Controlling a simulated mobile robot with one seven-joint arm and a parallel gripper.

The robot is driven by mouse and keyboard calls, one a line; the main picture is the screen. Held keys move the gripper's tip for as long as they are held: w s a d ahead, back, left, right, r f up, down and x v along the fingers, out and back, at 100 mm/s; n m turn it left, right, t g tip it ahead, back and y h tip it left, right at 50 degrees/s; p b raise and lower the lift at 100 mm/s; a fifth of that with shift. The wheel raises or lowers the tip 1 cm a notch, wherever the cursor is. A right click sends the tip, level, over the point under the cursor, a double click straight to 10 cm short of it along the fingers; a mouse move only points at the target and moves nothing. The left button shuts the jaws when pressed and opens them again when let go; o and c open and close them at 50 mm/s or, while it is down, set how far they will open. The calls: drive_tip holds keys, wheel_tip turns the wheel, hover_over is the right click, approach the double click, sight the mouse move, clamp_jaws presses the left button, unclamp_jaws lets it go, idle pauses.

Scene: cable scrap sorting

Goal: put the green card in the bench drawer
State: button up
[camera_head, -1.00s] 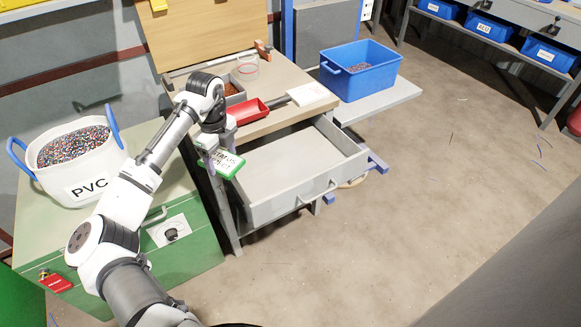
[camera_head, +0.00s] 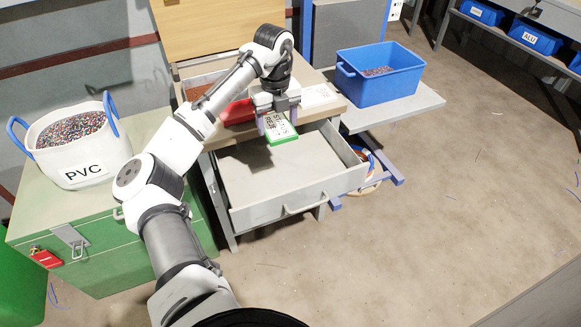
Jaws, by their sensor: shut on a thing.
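The green card (camera_head: 281,128), with a white printed face, is held by my gripper (camera_head: 277,116). My gripper is shut on it. The card is over the back part of the open bench drawer (camera_head: 290,170), near the bench's front edge. I cannot tell how high above the drawer floor it is. The drawer is grey, pulled out from under the wooden bench top, and its visible floor is bare. Its back end is hidden under the bench and behind my gripper.
A red tray (camera_head: 238,112) and a white sheet (camera_head: 318,95) lie on the bench. A blue crate (camera_head: 385,78) stands on a side shelf at right. A white PVC tub (camera_head: 85,155) stands on the green cabinet (camera_head: 130,250) at left. The floor at right is mostly clear.

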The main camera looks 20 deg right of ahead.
sight(279, 179)
wheel_tip(279, 179, down, 20)
drive_tip(key=shift+r+p, duration=0.1)
drive_tip(key=shift+p, duration=0.9)
drive_tip(key=o, duration=1)
wheel_tip(279, 179, up, 12)
drive_tip(key=shift+b, duration=0.85)
